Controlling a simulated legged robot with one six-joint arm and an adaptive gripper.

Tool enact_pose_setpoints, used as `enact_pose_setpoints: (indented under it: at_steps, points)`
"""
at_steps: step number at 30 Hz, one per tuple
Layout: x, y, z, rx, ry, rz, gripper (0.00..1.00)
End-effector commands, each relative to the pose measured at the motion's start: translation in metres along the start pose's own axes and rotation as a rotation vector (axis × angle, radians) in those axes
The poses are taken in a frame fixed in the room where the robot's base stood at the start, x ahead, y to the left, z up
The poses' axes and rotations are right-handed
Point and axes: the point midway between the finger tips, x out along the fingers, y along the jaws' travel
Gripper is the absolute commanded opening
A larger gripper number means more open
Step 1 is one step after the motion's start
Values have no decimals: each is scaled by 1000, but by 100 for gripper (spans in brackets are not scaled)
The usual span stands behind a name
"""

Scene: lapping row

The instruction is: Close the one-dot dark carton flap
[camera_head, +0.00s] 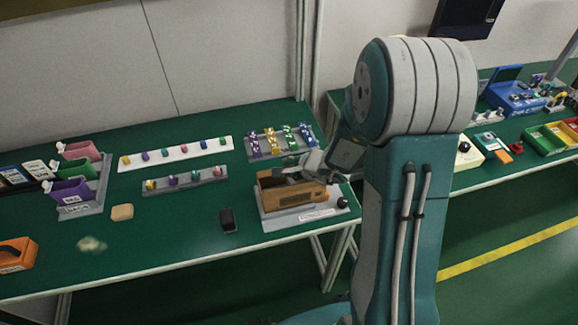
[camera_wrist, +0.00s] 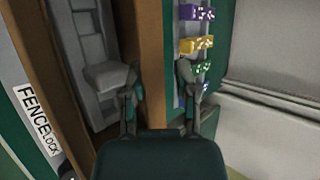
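The brown open carton (camera_head: 300,194) sits on a grey base at the bench's right end. In the wrist view its brown wall (camera_wrist: 155,50) runs between my fingers, with grey parts (camera_wrist: 85,40) inside the carton to its left. My gripper (camera_head: 295,172) is over the carton's back side in the head view. In the wrist view my gripper (camera_wrist: 162,85) has its fingers apart, one on each side of the brown wall. I cannot tell whether they touch it. I cannot make out any dots or tell which flap is the dark one.
The grey base (camera_head: 275,222) carries a black knob (camera_head: 343,202) and a label, reading FENCE LOCK (camera_wrist: 37,125) in the wrist view. A rack of coloured blocks (camera_head: 280,141) stands behind the carton. A small black box (camera_head: 228,220) lies left of it. The bench front is mostly clear.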

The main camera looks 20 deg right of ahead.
Motion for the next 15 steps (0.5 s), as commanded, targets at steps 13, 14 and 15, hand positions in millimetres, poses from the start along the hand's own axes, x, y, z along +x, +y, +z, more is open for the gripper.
enact_pose_setpoints:
  at_steps: [13, 14, 15]
  points:
    - [-22, -3, -1, 0, 3, -7, 39]
    - [-28, -2, -1, -1, 2, -7, 39]
    - [-35, -2, -1, -1, 3, -7, 39]
